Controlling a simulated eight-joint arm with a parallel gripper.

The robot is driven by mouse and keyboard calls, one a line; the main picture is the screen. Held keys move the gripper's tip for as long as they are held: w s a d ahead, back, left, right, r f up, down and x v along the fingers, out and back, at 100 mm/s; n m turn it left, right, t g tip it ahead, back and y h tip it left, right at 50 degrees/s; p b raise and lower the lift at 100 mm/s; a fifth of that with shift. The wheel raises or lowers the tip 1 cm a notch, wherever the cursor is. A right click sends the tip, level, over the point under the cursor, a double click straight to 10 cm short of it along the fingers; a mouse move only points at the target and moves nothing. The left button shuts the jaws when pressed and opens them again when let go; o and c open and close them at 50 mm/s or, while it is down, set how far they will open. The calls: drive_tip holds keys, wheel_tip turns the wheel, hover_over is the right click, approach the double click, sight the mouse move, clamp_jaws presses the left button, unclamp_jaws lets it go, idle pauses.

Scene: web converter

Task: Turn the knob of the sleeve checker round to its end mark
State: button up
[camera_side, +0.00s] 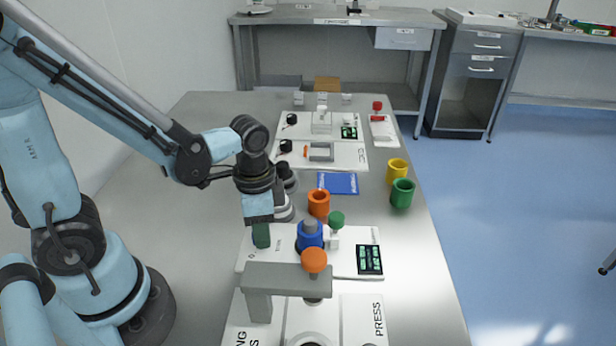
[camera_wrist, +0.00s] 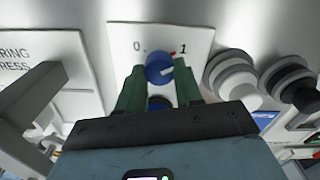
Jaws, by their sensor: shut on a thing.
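The sleeve checker (camera_side: 345,262) is a white panel with a dark display in the side view. In the wrist view its knob (camera_wrist: 159,68) is round and blue with a pale pointer line, on a plate marked 0 and 1 (camera_wrist: 120,50). A small red mark (camera_wrist: 173,53) sits by the 1. The pointer seems to aim right and slightly up; I cannot tell if it lines up with the red mark. My gripper (camera_wrist: 159,76) is shut on the knob, one green finger on each side. In the side view my gripper (camera_side: 261,238) points down and hides the knob.
A blue sleeve (camera_side: 310,237) stands on the panel beside a green ball knob (camera_side: 336,218). A press with an orange ball (camera_side: 314,260) stands in front. Orange (camera_side: 318,203), yellow (camera_side: 397,171) and green (camera_side: 401,194) cups are nearby.

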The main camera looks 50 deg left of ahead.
drive_tip(key=shift+m, duration=0.4)
drive_tip(key=o, duration=1)
drive_tip(key=shift+o, duration=0.2)
wheel_tip(320, 180, up, 12)
idle(0.5)
drive_tip(key=w+n+t, duration=0.1)
drive_tip(key=n+t, duration=0.1)
drive_tip(key=w+a+n+t, duration=0.1)
drive_tip(key=n+t, duration=0.1)
drive_tip(key=w+a+n+t, duration=0.1)
drive_tip(key=n+t, duration=0.2)
drive_tip(key=shift+f, duration=0.3)
